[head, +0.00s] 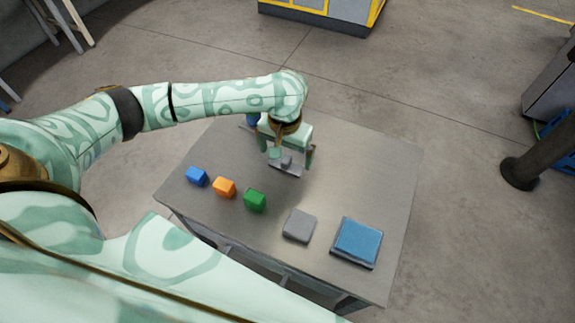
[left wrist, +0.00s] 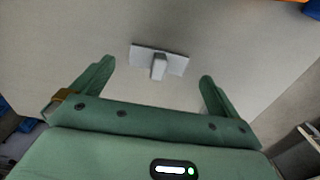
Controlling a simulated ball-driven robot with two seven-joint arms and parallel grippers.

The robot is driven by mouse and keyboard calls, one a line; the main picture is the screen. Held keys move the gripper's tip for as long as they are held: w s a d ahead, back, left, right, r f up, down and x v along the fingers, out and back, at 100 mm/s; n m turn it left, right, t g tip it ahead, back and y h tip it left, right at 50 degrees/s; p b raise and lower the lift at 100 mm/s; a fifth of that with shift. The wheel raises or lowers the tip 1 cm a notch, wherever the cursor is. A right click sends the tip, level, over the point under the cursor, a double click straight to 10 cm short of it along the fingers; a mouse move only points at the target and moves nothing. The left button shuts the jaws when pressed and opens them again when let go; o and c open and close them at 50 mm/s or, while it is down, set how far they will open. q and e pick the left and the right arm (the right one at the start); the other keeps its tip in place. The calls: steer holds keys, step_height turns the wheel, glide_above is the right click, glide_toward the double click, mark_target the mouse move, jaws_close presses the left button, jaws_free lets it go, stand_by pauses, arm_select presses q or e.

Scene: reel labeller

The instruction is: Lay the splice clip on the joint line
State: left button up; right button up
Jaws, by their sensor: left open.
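The splice clip appears to be the flat grey plate with a raised block on its middle (left wrist: 158,62). It also shows in the head view (head: 284,170), on the table (head: 385,165) under my left gripper. My left gripper (head: 288,158) points down, open and empty. In the left wrist view its two fingers (left wrist: 157,72) stand apart, with the clip's raised block between and just beyond their tips. I cannot tell the height gap. I cannot make out a joint line in either view. My right gripper is not in view.
A blue block (head: 196,176), an orange block (head: 224,187) and a green block (head: 255,200) stand in a row. A grey square plate (head: 299,226) and a blue pad on a dark base (head: 358,242) lie near the front edge. The table's right side is clear.

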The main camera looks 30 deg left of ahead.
mark_target(286, 160)
arm_select(q)
step_height(286, 160, down, 4)
steer(key=shift+w+f+b, duration=0.15)
steer(key=shift+b, duration=0.9)
steer(key=shift+r, duration=0.2)
steer(key=c, duration=1)
steer(key=shift+r, duration=0.1)
